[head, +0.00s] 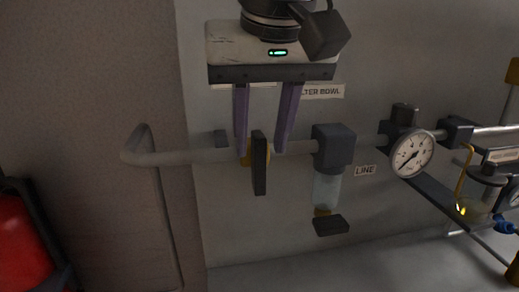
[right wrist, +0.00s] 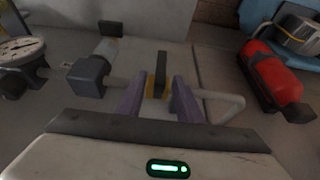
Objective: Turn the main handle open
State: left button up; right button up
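The main handle is a black lever (head: 259,165) on a yellow hub, mounted on a grey horizontal pipe (head: 190,156). It hangs roughly straight down, across the pipe. My right gripper (head: 261,150) comes from above with its two purple fingers apart, one on each side of the lever's upper end. In the right wrist view the lever (right wrist: 160,66) shows between the fingertips, with a gap visible on both sides. I see no firm contact. My left gripper is not in view.
A filter bowl (head: 327,188) hangs from the pipe just right of the handle. A pressure gauge (head: 411,154) sits further right. The pipe bends into the wall at left. A red extinguisher (head: 22,245) stands at lower left. Space below the handle is clear.

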aim_at(253, 158)
jog(key=shift+x, duration=1.8)
grip_shut()
jog(key=shift+a+h, duration=0.15)
jog(key=shift+h, duration=0.15)
jog(key=h, duration=0.3)
jog(key=shift+s+a+f+n+t, duration=0.1)
jog(key=shift+a+n+t, duration=0.2)
jog(key=shift+a+n, duration=0.1)
jog(key=shift+a+f+n+t+h, duration=0.1)
jog(key=shift+n+t+h, duration=0.05)
jog(key=shift+h, duration=0.5)
jog(key=shift+a+n+t+h, duration=0.1)
jog(key=shift+n+t+h, duration=0.05)
jog(key=shift+h, duration=0.5)
grip_release()
